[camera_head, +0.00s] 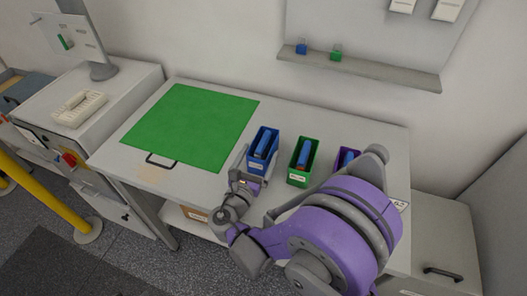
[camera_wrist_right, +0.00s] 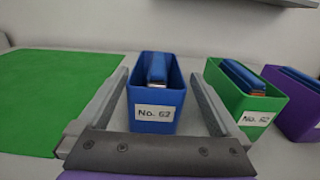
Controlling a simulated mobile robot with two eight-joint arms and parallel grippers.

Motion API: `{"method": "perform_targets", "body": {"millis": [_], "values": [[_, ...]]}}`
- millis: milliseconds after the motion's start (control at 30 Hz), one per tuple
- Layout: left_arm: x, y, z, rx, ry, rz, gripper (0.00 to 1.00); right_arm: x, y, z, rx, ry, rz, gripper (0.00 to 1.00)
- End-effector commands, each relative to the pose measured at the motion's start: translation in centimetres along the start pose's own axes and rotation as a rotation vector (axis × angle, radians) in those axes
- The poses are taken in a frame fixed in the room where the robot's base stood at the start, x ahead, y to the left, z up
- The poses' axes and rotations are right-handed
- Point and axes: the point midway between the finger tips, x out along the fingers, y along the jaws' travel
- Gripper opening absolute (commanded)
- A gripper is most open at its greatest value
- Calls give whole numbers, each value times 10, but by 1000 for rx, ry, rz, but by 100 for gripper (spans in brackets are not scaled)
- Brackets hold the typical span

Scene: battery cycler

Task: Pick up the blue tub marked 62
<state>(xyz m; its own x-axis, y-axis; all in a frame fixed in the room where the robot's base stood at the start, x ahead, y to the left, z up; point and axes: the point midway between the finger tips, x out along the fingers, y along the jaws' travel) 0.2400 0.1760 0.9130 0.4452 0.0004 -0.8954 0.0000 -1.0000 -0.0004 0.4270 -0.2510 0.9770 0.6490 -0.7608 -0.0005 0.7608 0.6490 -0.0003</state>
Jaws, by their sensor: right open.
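The blue tub (camera_head: 263,150) stands upright on the white worktop, right of the green mat, with a blue block inside. In the right wrist view the tub (camera_wrist_right: 155,95) shows its white label (camera_wrist_right: 154,113), which reads "No. 62". My right gripper (camera_wrist_right: 160,74) is open, with one finger to each side of the tub and visible gaps beside its walls. In the head view the right gripper (camera_head: 251,168) is at the tub's near left side, its fingers partly hidden. Contact with the tub cannot be made out. My left gripper is not in view.
A green tub (camera_wrist_right: 251,104) stands close to the right, and a purple tub (camera_wrist_right: 298,118) beyond it. The green mat (camera_head: 190,125) lies flat to the left. A wall shelf (camera_head: 360,69) with small blue and green items is behind.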

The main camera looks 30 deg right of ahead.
Motion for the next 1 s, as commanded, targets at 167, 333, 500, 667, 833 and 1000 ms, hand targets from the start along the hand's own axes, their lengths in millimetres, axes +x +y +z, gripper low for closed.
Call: {"method": "perform_targets", "body": {"millis": [167, 333, 500, 667, 833, 1000], "values": [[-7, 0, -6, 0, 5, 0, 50, 25, 3, 1, 0, -1, -3, 100], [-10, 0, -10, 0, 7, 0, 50, 46, 4, 1, 0, -1, -2, 100], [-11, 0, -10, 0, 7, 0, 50, 51, 4, 0, 0, 0, 0, 100], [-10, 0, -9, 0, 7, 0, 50, 50, 4, -1, 0, 0, 1, 95], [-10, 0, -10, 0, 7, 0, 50, 50, 4, -1, 0, 0, 1, 64], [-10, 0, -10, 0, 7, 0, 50, 50, 4, -1, 0, 0, 1, 33]]}}
